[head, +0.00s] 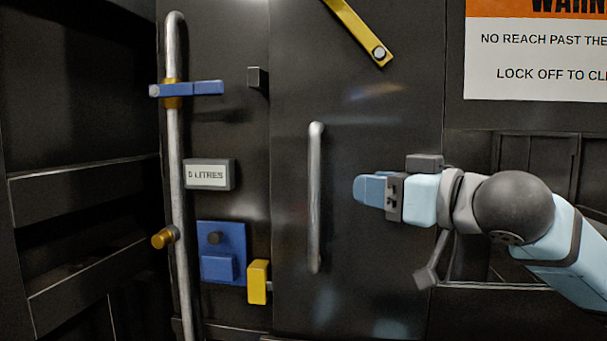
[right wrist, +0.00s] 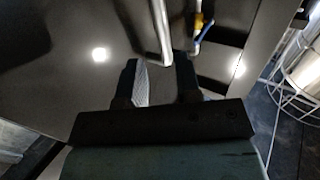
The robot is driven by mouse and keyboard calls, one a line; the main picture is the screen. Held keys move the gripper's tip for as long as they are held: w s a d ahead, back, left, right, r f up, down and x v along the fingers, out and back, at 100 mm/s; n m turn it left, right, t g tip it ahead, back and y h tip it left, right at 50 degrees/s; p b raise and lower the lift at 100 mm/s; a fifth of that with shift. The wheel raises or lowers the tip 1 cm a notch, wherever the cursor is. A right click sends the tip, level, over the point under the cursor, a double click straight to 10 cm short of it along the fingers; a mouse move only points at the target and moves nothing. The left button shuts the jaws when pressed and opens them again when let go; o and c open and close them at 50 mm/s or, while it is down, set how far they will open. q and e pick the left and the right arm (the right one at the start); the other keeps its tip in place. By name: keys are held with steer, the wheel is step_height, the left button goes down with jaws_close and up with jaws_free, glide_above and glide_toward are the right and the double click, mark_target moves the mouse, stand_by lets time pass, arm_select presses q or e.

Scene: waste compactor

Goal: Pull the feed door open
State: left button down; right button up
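The feed door (head: 380,130) is a dark panel, and it looks shut. Its handle (head: 316,200) is a vertical silver bar near the door's left edge. My right gripper (head: 358,190) is in front of the door, to the right of the handle, with its blue fingers pointing left at the bar's mid-height. A gap shows between the fingertips and the bar. In the right wrist view the two fingers (right wrist: 159,75) are apart with nothing held, and the handle (right wrist: 160,30) shows just beyond the fingertips. My left gripper is not in view.
A yellow bar (head: 358,32) slants across the door's top. A yellow block (head: 258,282) sits by its lower left edge. Further left are a blue lever (head: 195,88) on a vertical pipe (head: 176,200), a litres display (head: 207,174) and a blue panel (head: 221,252). A warning sign (head: 540,55) is at upper right.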

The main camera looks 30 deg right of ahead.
mark_target(319, 180)
steer(key=p+x, duration=0.2)
steer(key=p, duration=0.2)
steer(key=r+p+x, duration=0.1)
steer(key=p+x, duration=0.1)
steer(key=p, duration=0.2)
steer(key=shift+w+a, duration=0.2)
steer(key=shift+w, duration=0.15)
steer(key=x, duration=0.4)
steer(key=f+x, duration=0.1)
steer(key=x, duration=0.1)
steer(key=shift+w+a+p, duration=0.1)
steer(key=shift+w+p, duration=0.25)
steer(key=shift+p, duration=0.05)
steer(key=shift+x, duration=0.85)
jaws_close()
